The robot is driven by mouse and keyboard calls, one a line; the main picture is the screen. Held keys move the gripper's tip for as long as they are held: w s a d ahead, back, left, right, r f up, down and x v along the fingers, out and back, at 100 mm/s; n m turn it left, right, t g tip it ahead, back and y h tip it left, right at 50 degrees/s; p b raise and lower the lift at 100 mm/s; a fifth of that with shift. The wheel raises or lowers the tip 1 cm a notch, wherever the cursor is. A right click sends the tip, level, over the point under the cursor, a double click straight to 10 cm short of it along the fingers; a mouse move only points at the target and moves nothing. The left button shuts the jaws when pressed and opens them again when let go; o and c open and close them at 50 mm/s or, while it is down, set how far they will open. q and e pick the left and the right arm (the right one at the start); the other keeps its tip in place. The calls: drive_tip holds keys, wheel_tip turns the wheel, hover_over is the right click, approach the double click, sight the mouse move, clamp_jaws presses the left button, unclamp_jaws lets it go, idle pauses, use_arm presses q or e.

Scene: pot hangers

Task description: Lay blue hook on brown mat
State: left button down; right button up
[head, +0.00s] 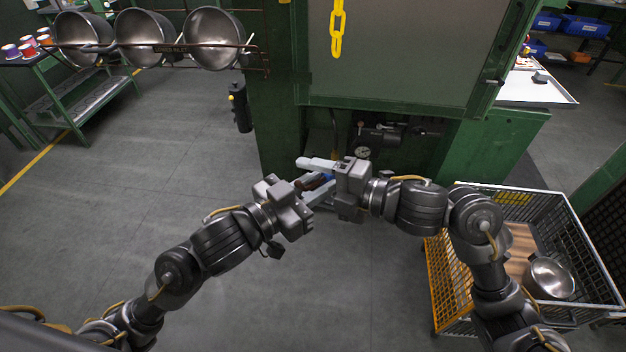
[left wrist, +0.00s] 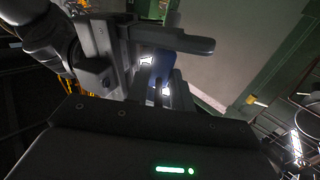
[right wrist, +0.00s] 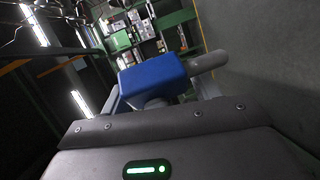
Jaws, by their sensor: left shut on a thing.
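The blue hook (right wrist: 152,78) shows as a blue block in the right wrist view, and a small part shows in the head view (head: 328,177). My left gripper (head: 311,189) is shut on it; a dark reddish part shows between the two grippers. My right gripper (head: 318,178) faces the left one. Its fingers are spread on either side of the blue part, with a gap at the far finger. In the left wrist view the blue piece (left wrist: 160,70) is partly hidden by fingers. A brown wood-like surface (head: 518,245) lies in the wire basket; I cannot tell if it is the mat.
The wire basket (head: 440,285) at right also holds a steel bowl (head: 549,278). Several steel bowls (head: 214,38) hang on a rack at upper left. A yellow chain (head: 337,28) hangs before the green machine (head: 400,60). The floor at left is free.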

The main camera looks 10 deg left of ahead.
drive_tip(key=c, duration=0.7)
use_arm(q)
drive_tip(key=c, duration=1.1)
unclamp_jaws()
drive_tip(key=shift+c, duration=0.2)
use_arm(e)
drive_tip(key=shift+c, duration=0.4)
